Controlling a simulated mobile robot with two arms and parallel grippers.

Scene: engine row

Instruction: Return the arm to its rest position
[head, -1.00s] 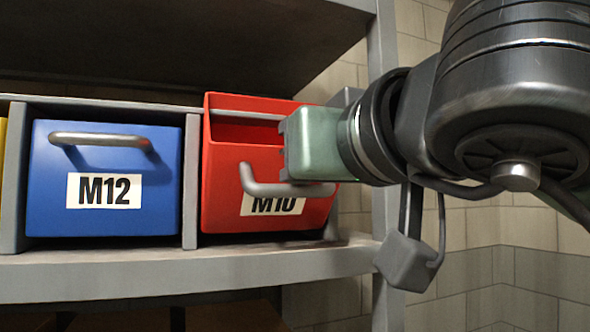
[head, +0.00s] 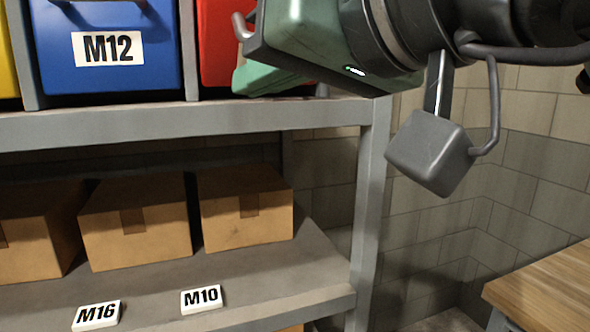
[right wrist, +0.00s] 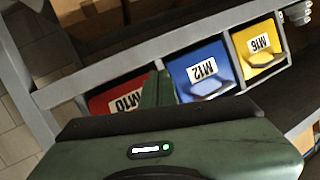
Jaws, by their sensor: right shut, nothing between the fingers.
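My right gripper (head: 266,80) is shut and empty at the top of the head view, its green body in front of the red bin (head: 212,55). In the right wrist view its green fingers (right wrist: 158,90) stand close together, overlapping the edge between the red M10 bin (right wrist: 112,98) and the blue M12 bin (right wrist: 199,75). I cannot tell whether they touch the red bin. In the head view the gripper hides much of the red bin, including its label. My left gripper is out of view.
The blue bin (head: 110,75) sits left of the red one on the grey shelf (head: 180,122). Cardboard boxes (head: 135,222) and M16 (head: 96,315) and M10 (head: 202,298) tags occupy the lower shelf. A wooden tabletop (head: 545,292) is at right. Floor shows between shelf and tabletop.

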